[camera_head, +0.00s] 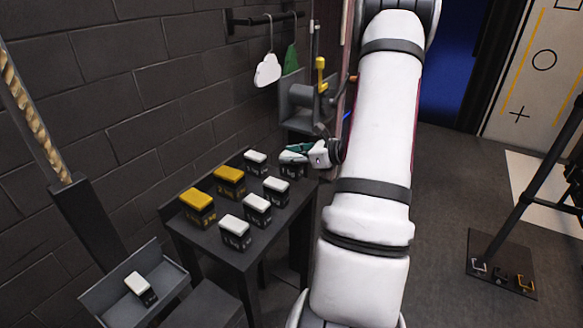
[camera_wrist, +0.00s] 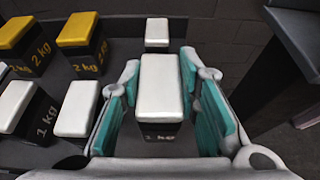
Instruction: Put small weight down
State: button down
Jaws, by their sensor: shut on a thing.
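My gripper (camera_head: 308,154) is over the far right corner of the dark table (camera_head: 212,246). In the wrist view its teal-padded fingers (camera_wrist: 161,62) stand on both sides of a small white-topped weight marked 1 kg (camera_wrist: 159,85), and it is shut on it. The weight is upright. In the head view the gripper mostly hides this weight, and I cannot tell whether its base touches the table. Other white-topped weights (camera_head: 257,203) stand in a row in front of it, and one (camera_head: 255,157) stands behind to the left.
Two larger yellow-topped 2 kg weights (camera_head: 229,175) (camera_head: 197,199) stand along the table's wall side. A grey tray (camera_head: 105,297) at the lower left holds another white-topped weight (camera_head: 140,288). A grey apparatus with a yellow handle (camera_head: 320,75) stands behind the table. A brick wall bounds the left.

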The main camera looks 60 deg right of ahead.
aim_at(292, 167)
jog(key=shift+f, duration=1.65)
jog(key=shift+f, duration=0.1)
jog(key=shift+f+b, duration=0.1)
jog(key=shift+b, duration=0.25)
jog(key=c, duration=1.2)
grip_release()
